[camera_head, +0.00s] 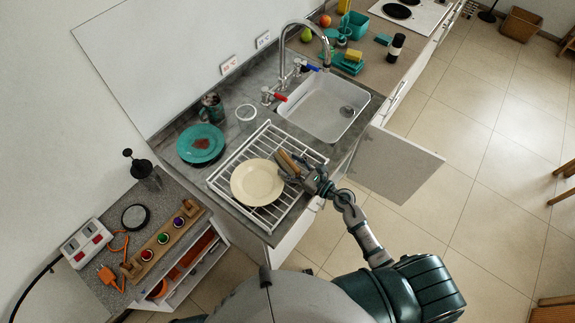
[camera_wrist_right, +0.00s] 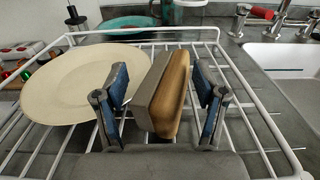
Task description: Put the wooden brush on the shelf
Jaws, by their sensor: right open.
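The wooden brush (camera_head: 288,161) stands on edge on the white wire rack (camera_head: 222,187), just right of a cream plate (camera_head: 257,182). In the right wrist view the brush (camera_wrist_right: 176,95) shows a tan wooden side and a greyish side. My right gripper (camera_head: 299,176) is open, with one blue-padded finger on each side of the brush; it also shows in the right wrist view (camera_wrist_right: 160,82). Small gaps show between the fingers and the brush. A low unit with open shelves (camera_head: 192,268) stands at the lower left. My left gripper is out of view.
The sink (camera_head: 325,108) and its tall faucet (camera_head: 284,65) lie beyond the rack. A wooden holder with colored jars (camera_head: 165,238) stands on the lower unit. A cabinet door (camera_head: 395,165) hangs open at right.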

